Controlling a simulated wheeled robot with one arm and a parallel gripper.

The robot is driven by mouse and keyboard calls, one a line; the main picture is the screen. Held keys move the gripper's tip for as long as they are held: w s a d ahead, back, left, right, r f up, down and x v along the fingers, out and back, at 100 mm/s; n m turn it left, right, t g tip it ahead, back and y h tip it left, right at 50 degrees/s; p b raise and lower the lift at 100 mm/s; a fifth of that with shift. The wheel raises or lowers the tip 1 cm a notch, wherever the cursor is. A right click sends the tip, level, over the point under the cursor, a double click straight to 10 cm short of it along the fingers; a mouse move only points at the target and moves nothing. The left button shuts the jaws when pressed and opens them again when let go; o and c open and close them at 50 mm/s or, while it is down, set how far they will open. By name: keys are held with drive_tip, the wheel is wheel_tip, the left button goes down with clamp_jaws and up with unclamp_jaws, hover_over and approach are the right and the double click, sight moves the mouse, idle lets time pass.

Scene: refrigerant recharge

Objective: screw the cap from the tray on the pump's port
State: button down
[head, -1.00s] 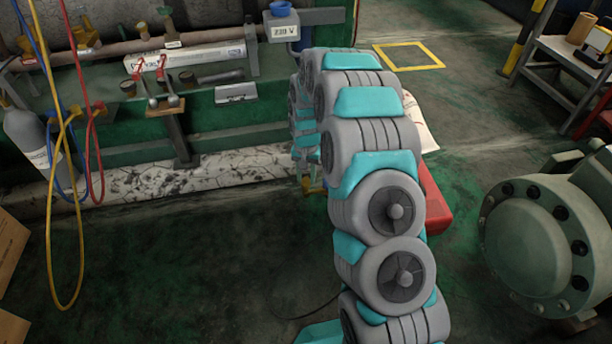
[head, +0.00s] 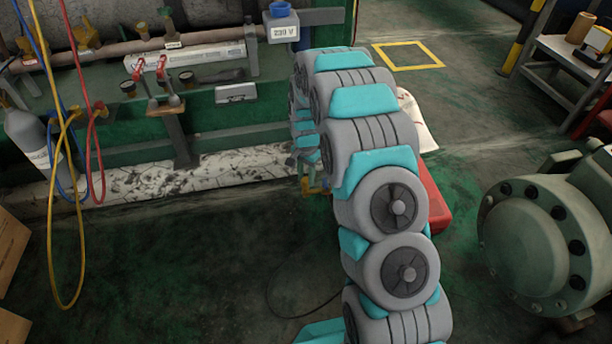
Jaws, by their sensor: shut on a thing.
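My arm arches across the middle of the head view and hides much of what lies behind it. My gripper (head: 309,166) hangs low at the arm's far end, small and mostly hidden. Its fingers look closed, but I cannot make out what is between them. A small yellow, brass-like part (head: 317,189) shows just below it; I cannot tell whether they touch. I cannot make out the cap, the tray or the pump's port. A red object (head: 433,203) shows partly from behind the arm on the right.
A green bench (head: 235,117) at the back holds pipes and red-handled clamps (head: 153,83). A blue-topped box labelled with a voltage (head: 283,27) stands at its end. Hoses and a grey cylinder (head: 27,136) are left. A large green flanged machine (head: 535,240) stands right.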

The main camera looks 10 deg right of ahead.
drive_tip(key=shift+f+m, duration=0.1)
drive_tip(key=shift+m, duration=1)
drive_tip(key=shift+d+m, duration=0.1)
drive_tip(key=shift+m, duration=0.9)
drive_tip(key=shift+c, duration=2.2)
unclamp_jaws()
